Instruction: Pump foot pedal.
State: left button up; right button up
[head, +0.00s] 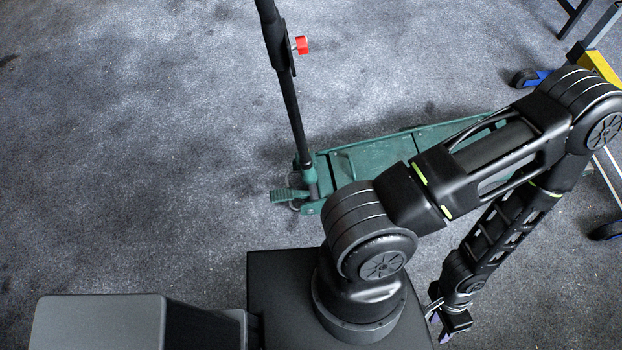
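A green trolley jack (372,155) lies on the floor in the head view, stretching from the centre to the right, partly hidden behind my arm. Its ribbed green foot pedal (289,196) sticks out to the left at the foot of the jack's black handle (291,105). The handle stands up, tilted, and carries a red knob (301,45).
A stand with yellow and blue parts (598,66) and black casters (525,78) is at the upper right. Grey floor (130,140) is clear to the left of the jack and in front of the pedal.

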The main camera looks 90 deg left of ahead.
aim_at(281, 194)
jog(key=u, duration=3.2)
